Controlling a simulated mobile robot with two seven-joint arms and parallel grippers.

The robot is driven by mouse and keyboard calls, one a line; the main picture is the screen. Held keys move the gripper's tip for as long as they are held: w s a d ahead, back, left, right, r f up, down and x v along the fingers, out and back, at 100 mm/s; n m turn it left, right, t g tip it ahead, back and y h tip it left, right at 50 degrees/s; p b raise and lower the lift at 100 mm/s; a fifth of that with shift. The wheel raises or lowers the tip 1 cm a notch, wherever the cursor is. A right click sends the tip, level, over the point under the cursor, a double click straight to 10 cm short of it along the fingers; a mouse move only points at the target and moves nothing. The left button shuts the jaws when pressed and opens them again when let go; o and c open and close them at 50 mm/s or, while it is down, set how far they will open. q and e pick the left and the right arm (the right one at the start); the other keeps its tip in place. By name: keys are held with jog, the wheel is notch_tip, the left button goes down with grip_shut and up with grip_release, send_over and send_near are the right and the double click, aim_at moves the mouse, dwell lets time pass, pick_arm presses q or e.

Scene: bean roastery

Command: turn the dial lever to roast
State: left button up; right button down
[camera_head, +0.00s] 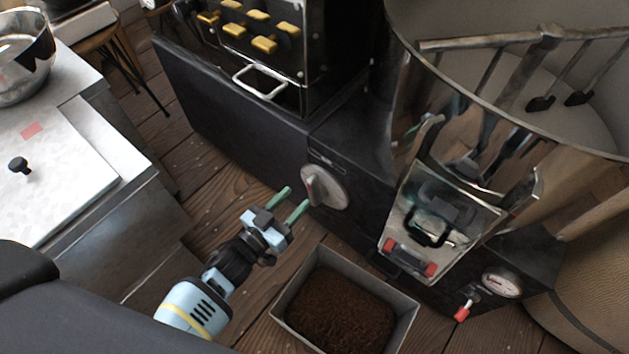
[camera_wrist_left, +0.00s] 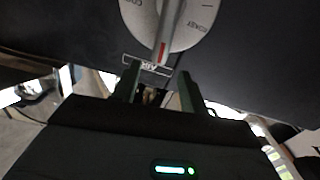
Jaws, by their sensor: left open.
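The dial (camera_head: 326,186) is a round silver plate with a raised lever across it, on the front of the dark machine. My left gripper (camera_head: 295,201) is open, its two green fingertips close in front of the dial, with nothing between them. In the left wrist view the dial (camera_wrist_left: 188,32) fills the top, and its lever (camera_wrist_left: 167,30) has a red mark at the end nearest my fingers. The fingertips (camera_wrist_left: 158,82) sit just below that end and look apart from it. Lettering on the dial rim is cut off and hard to read. My right gripper is not in view.
A metal box of dark brown grounds (camera_head: 345,307) stands on the floor below the dial. Right of the dial are a metal chute (camera_head: 440,225), a gauge (camera_head: 501,285) and a red-tipped valve (camera_head: 462,312). A white-topped counter (camera_head: 75,190) is at left. Wooden floor lies between.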

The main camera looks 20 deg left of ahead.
aim_at(308, 185)
pick_arm(q)
jog(key=b+x, duration=0.2)
jog(key=x, duration=0.4)
jog(key=shift+w+d+f, duration=0.1)
jog(key=shift+w+d, duration=0.05)
jog(key=shift+w, duration=0.15)
jog(key=shift+w+d+b, duration=0.2)
jog(key=shift+w+b, duration=0.1)
jog(key=shift+w, duration=0.1)
grip_shut()
